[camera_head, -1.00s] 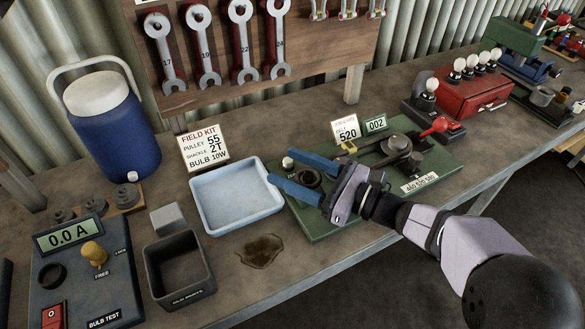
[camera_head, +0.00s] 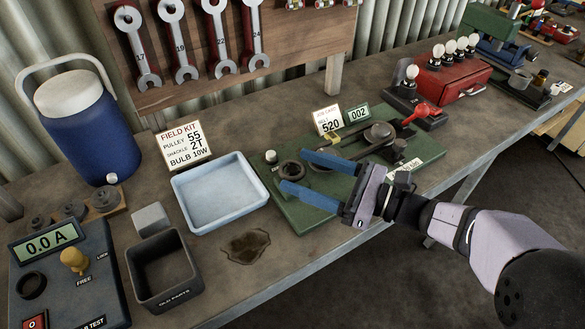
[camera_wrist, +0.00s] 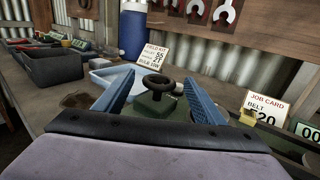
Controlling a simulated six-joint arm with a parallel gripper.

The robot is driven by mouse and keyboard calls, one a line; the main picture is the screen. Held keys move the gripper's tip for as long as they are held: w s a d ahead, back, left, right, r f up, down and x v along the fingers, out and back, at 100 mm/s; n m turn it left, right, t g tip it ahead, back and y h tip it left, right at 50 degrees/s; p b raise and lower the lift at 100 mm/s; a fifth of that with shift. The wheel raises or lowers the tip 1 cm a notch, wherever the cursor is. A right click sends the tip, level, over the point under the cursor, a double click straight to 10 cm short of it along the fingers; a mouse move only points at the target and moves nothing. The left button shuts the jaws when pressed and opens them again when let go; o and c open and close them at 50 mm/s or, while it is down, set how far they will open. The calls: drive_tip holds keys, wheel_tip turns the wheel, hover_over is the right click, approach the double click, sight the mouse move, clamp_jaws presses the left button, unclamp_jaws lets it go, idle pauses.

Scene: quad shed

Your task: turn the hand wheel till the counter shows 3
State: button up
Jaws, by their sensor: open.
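The hand wheel (camera_head: 290,171) is a dark ring at the left part of a green board (camera_head: 313,217). In the wrist view the hand wheel (camera_wrist: 158,83) stands on a green block, between my fingertips in the picture. The counter (camera_head: 357,114) at the back of the board reads 002; it is cut off at the right edge of the wrist view. My gripper (camera_head: 295,173) is open, its blue fingers pointing left, tips close to the wheel's two sides. I cannot tell whether they touch it.
A job card (camera_head: 327,120) reading belt 520 stands beside the counter. Pulleys and a red-handled lever (camera_head: 422,112) lie right of the wheel. A pale blue tray (camera_head: 220,194) sits left of the board, and a dark old-parts bin (camera_head: 164,270) stands nearer.

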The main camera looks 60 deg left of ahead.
sight(292, 167)
drive_tip(key=shift+w+d, duration=0.1)
drive_tip(key=shift+d, duration=0.1)
drive_tip(key=shift+d, duration=0.1)
drive_tip(key=v, duration=0.3)
drive_tip(key=shift+w+d+f+p, duration=0.15)
drive_tip(key=shift+w+d+p, duration=0.05)
drive_tip(key=shift+w+p, duration=0.1)
drive_tip(key=shift+p+x, duration=0.75)
drive_tip(key=shift+x, duration=3.1)
drive_tip(key=shift+d, duration=0.1)
drive_tip(key=c, duration=1.1)
drive_tip(key=shift+o, duration=0.2)
drive_tip(key=shift+g, duration=0.3)
drive_tip(key=shift+n+g+h, duration=0.6)
